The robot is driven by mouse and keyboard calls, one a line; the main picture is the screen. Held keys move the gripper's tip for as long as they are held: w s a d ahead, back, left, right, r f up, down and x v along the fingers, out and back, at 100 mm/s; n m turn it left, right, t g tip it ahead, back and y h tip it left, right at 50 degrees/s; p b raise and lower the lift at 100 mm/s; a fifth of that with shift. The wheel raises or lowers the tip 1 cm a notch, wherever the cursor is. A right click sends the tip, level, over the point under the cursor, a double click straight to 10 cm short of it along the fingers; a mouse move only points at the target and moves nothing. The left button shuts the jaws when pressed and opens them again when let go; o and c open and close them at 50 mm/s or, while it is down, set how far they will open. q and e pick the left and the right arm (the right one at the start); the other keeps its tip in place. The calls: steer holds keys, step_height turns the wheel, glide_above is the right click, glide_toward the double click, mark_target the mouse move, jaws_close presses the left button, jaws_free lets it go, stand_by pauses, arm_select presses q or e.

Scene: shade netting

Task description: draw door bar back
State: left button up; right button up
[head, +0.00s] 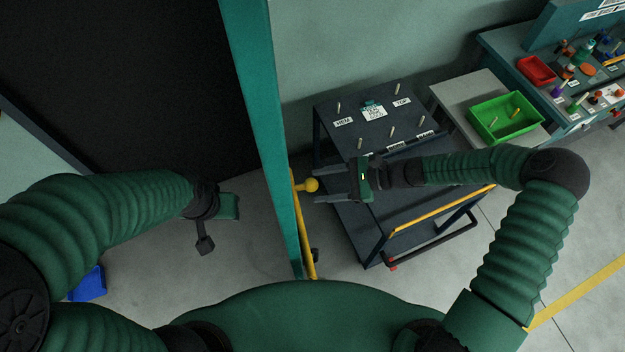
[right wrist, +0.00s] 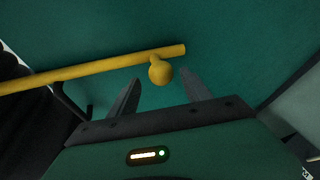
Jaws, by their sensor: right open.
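The door bar is a yellow rod on the face of a teal door (head: 262,120). In the head view the bar (head: 306,235) is seen nearly end-down, with a round yellow knob (head: 311,185) sticking out to the right. In the right wrist view the bar (right wrist: 80,70) runs from the left edge to near the middle, and the knob (right wrist: 160,72) hangs close to its right end. My right gripper (head: 325,185) is open, facing the knob, which lies at or just beyond its fingertips. My left gripper (head: 230,207) is left of the door; its fingers are not clear.
A dark cart (head: 340,212) with labelled pegs on top and a yellow handle stands right of the door, beneath my right arm. A green bin (head: 505,118) and a red tray (head: 537,70) sit on benches farther right. A blue box (head: 88,285) is at lower left.

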mark_target(316, 187)
steer(key=shift+s+a+f, duration=0.1)
steer(key=shift+s+a, duration=0.15)
steer(key=shift+a, duration=0.2)
steer(key=shift+s+a+f, duration=0.1)
steer(key=shift+s+a, duration=0.15)
steer(key=shift+a, duration=0.2)
steer(key=shift+w+a+f, duration=0.1)
steer(key=shift+a, duration=1.15)
steer(key=shift+c, duration=0.8)
steer(key=shift+w+a, duration=0.1)
steer(key=shift+a, duration=0.05)
steer(key=shift+c, duration=2.3)
steer(key=shift+d, duration=0.6)
steer(key=c, duration=0.5)
steer(key=shift+d, duration=0.3)
jaws_close()
steer(key=shift+d, duration=0.3)
steer(key=shift+a, duration=0.85)
arm_select(q)
steer(key=shift+s+r, duration=0.35)
steer(key=shift+r, duration=0.2)
arm_select(e)
steer(key=shift+d, duration=0.55)
